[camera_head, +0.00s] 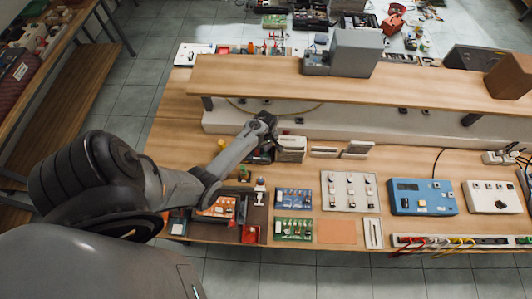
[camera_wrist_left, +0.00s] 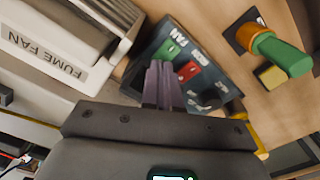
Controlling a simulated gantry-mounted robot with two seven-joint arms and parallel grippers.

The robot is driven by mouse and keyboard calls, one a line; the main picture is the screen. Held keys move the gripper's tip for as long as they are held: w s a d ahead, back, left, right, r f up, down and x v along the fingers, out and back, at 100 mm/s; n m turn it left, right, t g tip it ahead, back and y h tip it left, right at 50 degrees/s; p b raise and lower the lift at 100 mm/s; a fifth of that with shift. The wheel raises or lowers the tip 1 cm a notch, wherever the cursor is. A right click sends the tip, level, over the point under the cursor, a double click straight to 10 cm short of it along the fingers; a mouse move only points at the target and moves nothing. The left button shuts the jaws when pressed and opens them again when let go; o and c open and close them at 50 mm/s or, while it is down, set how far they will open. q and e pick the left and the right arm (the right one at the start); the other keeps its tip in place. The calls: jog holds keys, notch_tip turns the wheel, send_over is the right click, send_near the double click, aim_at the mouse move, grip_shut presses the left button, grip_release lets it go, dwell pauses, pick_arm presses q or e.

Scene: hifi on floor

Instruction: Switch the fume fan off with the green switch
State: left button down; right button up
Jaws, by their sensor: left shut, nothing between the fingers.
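The fume fan (camera_head: 291,149) is a pale box on the bench under the shelf; its "FUME FAN" label shows on the casing in the left wrist view (camera_wrist_left: 45,55). Beside it lies a dark switch panel with labels. On it are a green switch (camera_wrist_left: 170,48) and a red switch (camera_wrist_left: 188,71). My left gripper (camera_head: 266,122) reaches over this spot and mostly hides the panel in the head view. In the left wrist view its fingers (camera_wrist_left: 162,68) are shut and empty, tips close to the green switch. I cannot tell whether they touch it. My right gripper is not in view.
A green-and-orange cylindrical object (camera_wrist_left: 275,50) stands near the panel. A wooden shelf (camera_head: 400,85) runs above the back of the bench. Circuit boards (camera_head: 293,198), a blue instrument (camera_head: 422,197) and a white switch plate (camera_head: 349,190) lie on the front.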

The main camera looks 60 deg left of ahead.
pick_arm(q)
jog(key=shift+f+b, duration=0.3)
jog(key=shift+f, duration=0.05)
dwell(0.4)
jog(key=shift+f+b, duration=0.35)
jog(key=shift+f, duration=0.2)
jog(key=shift+r, duration=0.1)
notch_tip(320, 180, up, 7)
jog(key=p, duration=0.7)
jog(key=shift+p, duration=0.3)
dwell(0.5)
